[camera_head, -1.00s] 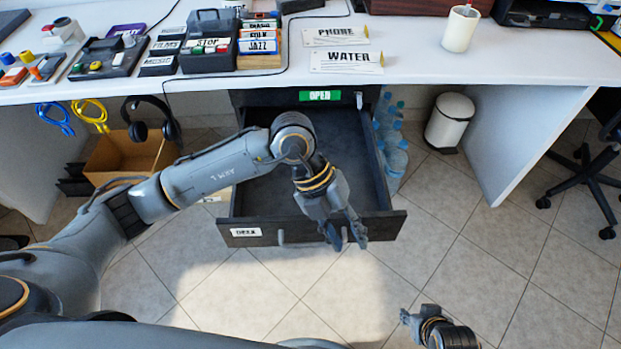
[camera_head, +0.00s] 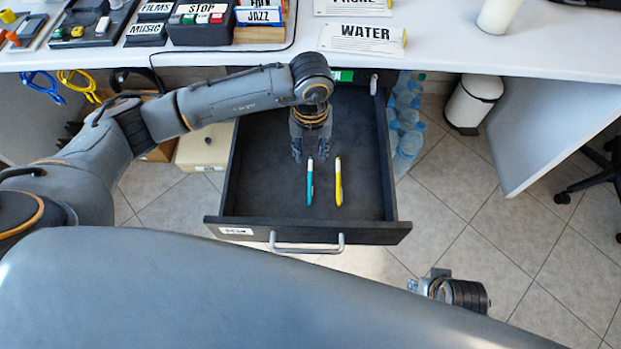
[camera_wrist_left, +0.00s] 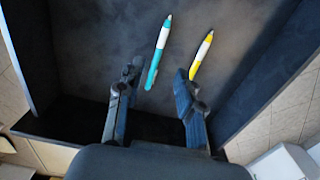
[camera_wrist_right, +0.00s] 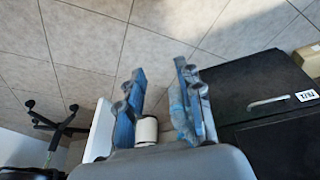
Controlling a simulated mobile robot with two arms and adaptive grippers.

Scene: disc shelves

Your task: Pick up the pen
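Two pens lie side by side on the floor of the open dark drawer (camera_head: 262,200). One is a teal and white pen (camera_head: 310,181), and the other is a yellow and white pen (camera_head: 338,182). My left gripper (camera_head: 309,158) is open and empty over the drawer, just behind the pens.
The drawer's walls and its front with a metal handle (camera_head: 307,250) surround the pens. The white desk (camera_head: 450,45) is above and behind, with a WATER sign (camera_head: 362,38). Water bottles (camera_head: 408,120) and a white bin (camera_head: 473,103) stand to the right.

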